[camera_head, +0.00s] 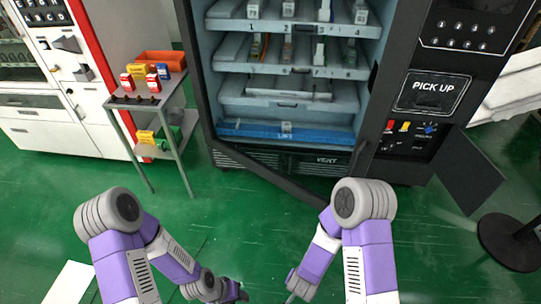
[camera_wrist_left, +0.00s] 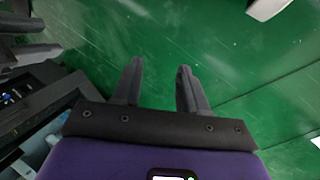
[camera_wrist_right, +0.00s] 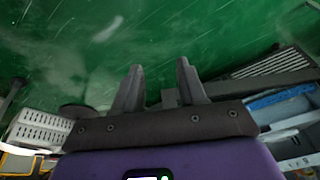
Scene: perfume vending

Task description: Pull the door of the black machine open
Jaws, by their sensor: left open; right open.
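The black machine (camera_head: 400,35) stands at the back with lit shelves inside. Its large framed door (camera_head: 268,176) stands ajar, with its bottom bar slanting out from the lower left of the cabinet over the green floor. A small dark handle (camera_head: 373,76) is on the door's right side. My left gripper (camera_head: 240,295) is low at the bottom edge, in front of the door and apart from it; the left wrist view shows its fingers (camera_wrist_left: 158,82) open and empty. My right gripper (camera_head: 291,297) is beside it, also apart from the door, its fingers (camera_wrist_right: 157,82) open and empty.
A small dark flap (camera_head: 468,172) stands open at the machine's lower right. A round black base (camera_head: 508,242) is on the right floor. A grey side table (camera_head: 150,101) with boxes stands left, beside a white and red machine (camera_head: 85,130). Green floor before the door is clear.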

